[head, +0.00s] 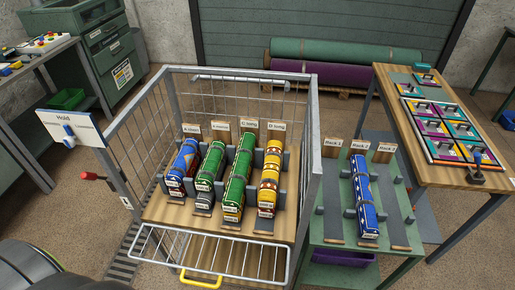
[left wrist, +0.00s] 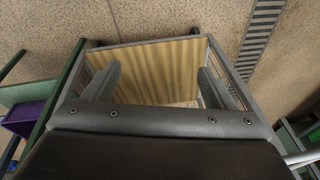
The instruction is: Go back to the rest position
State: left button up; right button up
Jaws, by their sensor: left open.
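My left gripper (left wrist: 157,82) is open and empty in the left wrist view, its two grey fingers wide apart. Beyond them is a pale wooden panel in a grey metal frame (left wrist: 160,60); I cannot tell how far off it is. Neither gripper shows in the head view.
A sign reading Hold (head: 70,130) and a red-knobbed lever (head: 92,177) are at the cage's left. A wooden table (head: 450,175) with colourful tiles stands at the right. Large green (head: 340,50) and purple rolls (head: 320,73) lie at the back.

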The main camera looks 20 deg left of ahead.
pick_arm(q)
jog(key=s+d+f+g+b, duration=0.1)
jog(key=s+f, duration=1.2)
jog(key=f, duration=0.1)
jog(key=shift+s+d+f, duration=0.2)
jog(key=shift+s+f, duration=0.15)
jog(key=shift+s, duration=0.05)
